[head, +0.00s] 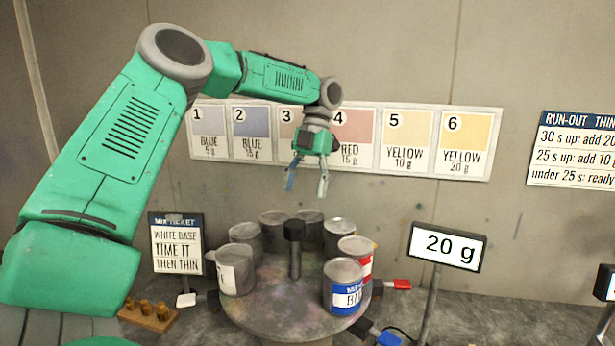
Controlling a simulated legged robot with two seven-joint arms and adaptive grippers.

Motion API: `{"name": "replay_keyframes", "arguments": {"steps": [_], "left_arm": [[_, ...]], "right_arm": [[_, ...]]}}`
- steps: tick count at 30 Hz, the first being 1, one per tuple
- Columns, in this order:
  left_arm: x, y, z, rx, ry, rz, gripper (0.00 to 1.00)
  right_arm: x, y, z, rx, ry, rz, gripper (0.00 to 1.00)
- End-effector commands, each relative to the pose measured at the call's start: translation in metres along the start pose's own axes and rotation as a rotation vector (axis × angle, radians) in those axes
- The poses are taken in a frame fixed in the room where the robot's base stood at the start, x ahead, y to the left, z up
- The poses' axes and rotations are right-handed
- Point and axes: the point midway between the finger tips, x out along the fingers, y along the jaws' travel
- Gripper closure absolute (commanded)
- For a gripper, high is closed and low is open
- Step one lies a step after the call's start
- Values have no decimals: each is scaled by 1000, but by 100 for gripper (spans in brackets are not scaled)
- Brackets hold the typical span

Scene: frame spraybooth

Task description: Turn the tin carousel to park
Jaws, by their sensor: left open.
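The tin carousel (292,318) is a round grey turntable low in the middle of the head view. Several tins stand around its rim, among them a blue-labelled tin (345,287) at the front right, a red-labelled tin (357,256) behind it and a pale-labelled tin (233,271) at the left. A dark knob on a post (294,247) rises from its centre. My left gripper (306,190) is open and empty, pointing down above the back of the carousel, clear of the knob and tins. My right gripper is not in view.
A "20 g" display (447,247) stands on a pole to the right. A ticket sign (177,243) and a small wooden rack (148,316) are at the left. Red (401,284) and blue (388,339) tabs sit beside the carousel. A numbered colour chart (408,143) hangs on the wall behind.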

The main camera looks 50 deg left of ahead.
Motion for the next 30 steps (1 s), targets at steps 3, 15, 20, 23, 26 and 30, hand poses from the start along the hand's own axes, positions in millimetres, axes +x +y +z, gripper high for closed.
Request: {"name": "replay_keyframes", "arguments": {"steps": [3, 15, 20, 23, 26, 30], "left_arm": [[-17, 1, 2, -1, -1, -1, 38], [-30, 1, 2, 1, 1, -2, 38], [-30, 0, 1, 0, 1, -1, 38], [-30, 0, 1, 0, 1, -1, 38], [-30, 0, 1, 0, 0, -1, 38], [-30, 1, 1, 0, 0, -1, 38]], "right_arm": [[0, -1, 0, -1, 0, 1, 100], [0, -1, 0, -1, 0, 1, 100], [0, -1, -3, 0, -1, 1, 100], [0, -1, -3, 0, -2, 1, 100], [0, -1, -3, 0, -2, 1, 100], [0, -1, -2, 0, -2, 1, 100]]}}
